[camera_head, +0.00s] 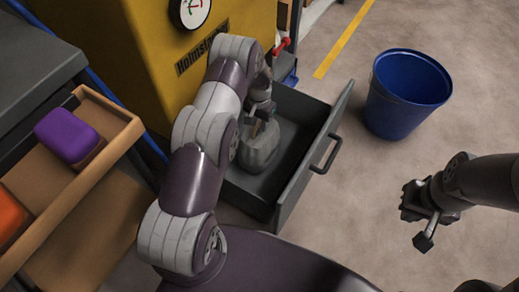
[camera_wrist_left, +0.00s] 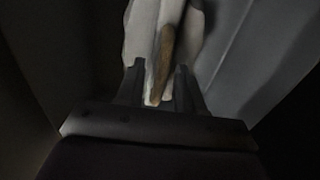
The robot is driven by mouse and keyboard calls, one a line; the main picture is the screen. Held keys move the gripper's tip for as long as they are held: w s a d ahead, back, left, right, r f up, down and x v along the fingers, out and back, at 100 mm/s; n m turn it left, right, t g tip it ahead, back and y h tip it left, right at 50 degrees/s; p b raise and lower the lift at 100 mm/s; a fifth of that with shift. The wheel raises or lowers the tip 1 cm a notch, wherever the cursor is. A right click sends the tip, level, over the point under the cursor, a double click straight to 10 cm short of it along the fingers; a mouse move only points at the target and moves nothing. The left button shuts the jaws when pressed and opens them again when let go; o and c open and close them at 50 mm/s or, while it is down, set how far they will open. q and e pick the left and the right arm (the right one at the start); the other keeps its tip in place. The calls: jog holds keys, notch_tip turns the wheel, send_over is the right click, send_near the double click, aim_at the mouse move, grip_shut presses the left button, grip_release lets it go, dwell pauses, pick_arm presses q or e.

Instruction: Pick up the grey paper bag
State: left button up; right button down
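The grey paper bag (camera_head: 259,149) stands in an open grey drawer (camera_head: 237,188). My left gripper (camera_head: 262,112) is down in the drawer, right at the top of the bag. In the left wrist view the pale bag (camera_wrist_left: 141,30) lies ahead, and its brown handle (camera_wrist_left: 166,48) runs between the two fingers of my left gripper (camera_wrist_left: 159,82). The fingers stand apart, with a visible gap beside the handle. My right gripper (camera_head: 418,220) is open and empty over the floor at the right.
The drawer front with its handle (camera_head: 327,155) stands right of the bag. A yellow cabinet (camera_head: 110,35) rises behind my left arm. A wooden tray (camera_head: 100,172) with a purple item (camera_head: 68,135) and an orange item (camera_head: 8,215) is at left. A blue bin (camera_head: 405,95) stands on open floor.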

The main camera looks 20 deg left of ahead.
pick_arm(q)
jog(key=shift+w+f, duration=0.1)
jog(key=shift+f, duration=0.2)
grip_shut()
dwell(1.2)
